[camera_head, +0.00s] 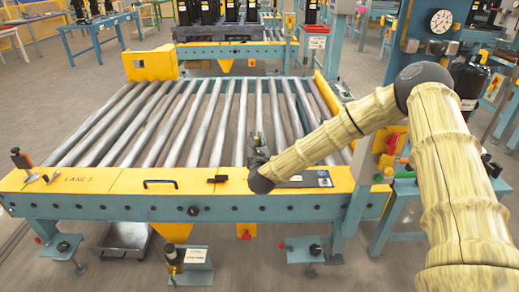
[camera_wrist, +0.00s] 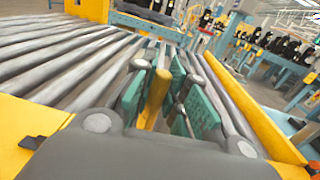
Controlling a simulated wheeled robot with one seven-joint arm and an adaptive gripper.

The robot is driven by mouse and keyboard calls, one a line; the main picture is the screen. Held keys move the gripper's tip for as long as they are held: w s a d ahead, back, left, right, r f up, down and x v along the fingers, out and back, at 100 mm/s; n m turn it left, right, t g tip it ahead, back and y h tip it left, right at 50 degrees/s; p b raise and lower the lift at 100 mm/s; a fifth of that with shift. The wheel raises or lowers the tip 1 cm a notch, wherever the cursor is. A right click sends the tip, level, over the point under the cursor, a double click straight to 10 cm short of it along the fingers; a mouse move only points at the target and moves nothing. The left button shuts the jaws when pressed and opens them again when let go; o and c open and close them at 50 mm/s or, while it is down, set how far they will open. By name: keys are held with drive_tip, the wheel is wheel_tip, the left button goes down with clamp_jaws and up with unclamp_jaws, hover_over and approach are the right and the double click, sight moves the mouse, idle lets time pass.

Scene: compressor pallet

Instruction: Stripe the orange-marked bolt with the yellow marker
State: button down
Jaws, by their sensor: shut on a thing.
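My gripper (camera_wrist: 158,98) has green ribbed pads and is shut on the yellow marker (camera_wrist: 156,92), which stands up between the pads in the wrist view. In the head view my gripper (camera_head: 258,145) is small and dark, over the front right part of the roller conveyor (camera_head: 150,183); the marker cannot be made out there. No bolt with an orange mark can be picked out in either view.
Grey rollers fill the conveyor, with a yellow rail (camera_wrist: 248,112) along its right side. A black handle (camera_head: 160,183) and a small clamp (camera_head: 22,160) sit on the front beam. Black compressors (camera_head: 232,10) stand at the back. A gauge stand (camera_head: 441,22) is at right.

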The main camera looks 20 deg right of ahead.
drive_tip(key=shift+m+h, duration=0.4)
drive_tip(key=shift+h, duration=0.2)
drive_tip(key=shift+w+d+f+b, duration=0.2)
drive_tip(key=shift+w+d+b, duration=0.45)
drive_tip(key=shift+w+b, duration=0.5)
drive_tip(key=shift+w+d+f+b, duration=0.15)
drive_tip(key=shift+w+d+b, duration=0.55)
drive_tip(key=shift+b, duration=0.7)
drive_tip(key=shift+a, duration=0.1)
drive_tip(key=shift+b, duration=0.3)
drive_tip(key=shift+f+b, duration=1.8)
drive_tip(key=shift+f, duration=0.2)
drive_tip(key=shift+f+b, duration=0.4)
drive_tip(key=shift+f, duration=0.1)
drive_tip(key=shift+r, duration=0.15)
